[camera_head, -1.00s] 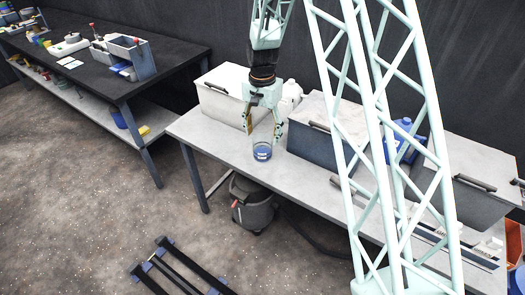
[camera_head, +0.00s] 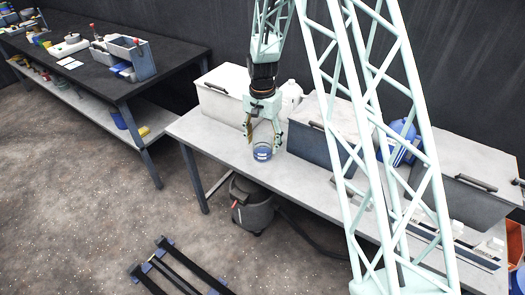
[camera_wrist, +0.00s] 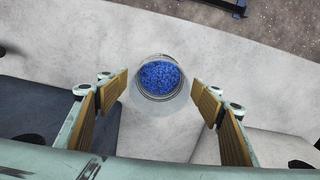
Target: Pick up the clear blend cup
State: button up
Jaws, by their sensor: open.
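The clear blend cup (camera_head: 262,152) stands upright on the grey table near its front edge. In the wrist view the cup (camera_wrist: 160,77) is seen from above, with blue granules inside its round rim. My gripper (camera_head: 263,139) is directly above and behind the cup, pointing down. In the wrist view my gripper (camera_wrist: 163,92) has its wood-coloured finger pads spread wide on either side of the cup. The pads do not touch it, and nothing is held.
A white lidded bin (camera_head: 224,93) stands behind left of the cup, and a grey lidded bin (camera_head: 313,146) stands close to its right. A white jug (camera_head: 291,92) and a blue container (camera_head: 397,140) stand farther back. The table (camera_head: 213,140) is bare left of the cup.

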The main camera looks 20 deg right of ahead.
jog(key=shift+f, duration=2.1)
jog(key=shift+c, duration=0.6)
jog(key=c, duration=0.9)
jog(key=shift+r, duration=0.1)
jog(key=shift+r, duration=1.75)
jog(key=s+d, duration=0.1)
jog(key=s, duration=0.4)
jog(key=s+d+r, duration=0.1)
jog(key=s, duration=0.4)
jog(key=s+d, duration=0.2)
jog(key=s, duration=0.3)
jog(key=shift+s+r, duration=0.15)
jog(key=shift+s, duration=0.1)
